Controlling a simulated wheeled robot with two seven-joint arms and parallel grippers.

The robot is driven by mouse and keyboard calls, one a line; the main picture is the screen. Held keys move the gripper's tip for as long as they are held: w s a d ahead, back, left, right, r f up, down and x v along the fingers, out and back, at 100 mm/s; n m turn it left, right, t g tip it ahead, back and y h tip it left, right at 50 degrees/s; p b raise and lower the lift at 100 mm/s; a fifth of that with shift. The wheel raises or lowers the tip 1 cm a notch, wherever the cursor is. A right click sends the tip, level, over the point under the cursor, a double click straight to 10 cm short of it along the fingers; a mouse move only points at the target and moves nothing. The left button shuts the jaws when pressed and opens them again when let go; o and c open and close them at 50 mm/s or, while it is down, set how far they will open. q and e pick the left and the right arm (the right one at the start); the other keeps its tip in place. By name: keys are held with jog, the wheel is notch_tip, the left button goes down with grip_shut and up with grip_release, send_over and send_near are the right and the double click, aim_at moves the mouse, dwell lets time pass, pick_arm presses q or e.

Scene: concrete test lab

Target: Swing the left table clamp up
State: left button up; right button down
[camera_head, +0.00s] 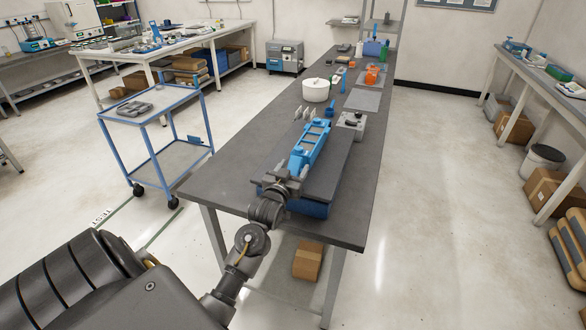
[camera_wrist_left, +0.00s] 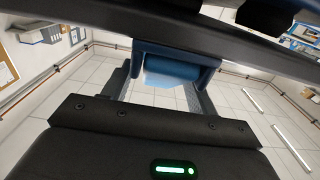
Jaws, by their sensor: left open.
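A long blue frame-like part (camera_head: 311,143), which looks like the table clamp, lies on a dark plate (camera_head: 328,180) over a blue base (camera_head: 313,209) on the grey bench. My left gripper (camera_head: 291,181) is at its near end, and its fingers are open. In the left wrist view a dark blue bracket with a lighter blue bar (camera_wrist_left: 172,72) sits between or just beyond the open fingers (camera_wrist_left: 160,95). I cannot tell whether they touch it. The clamp's near end is partly hidden by my gripper. My right gripper is not in view.
A grey block with a dark knob (camera_head: 351,121) stands just right of the blue frame. A white round container (camera_head: 316,90) and small tools stand farther back on the bench (camera_head: 225,175). A blue cart (camera_head: 150,108) stands at the left.

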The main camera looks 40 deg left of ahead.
pick_arm(q)
jog(key=shift+c, duration=0.5)
grip_shut()
jog(key=shift+d+b, duration=0.1)
jog(key=shift+b, duration=0.2)
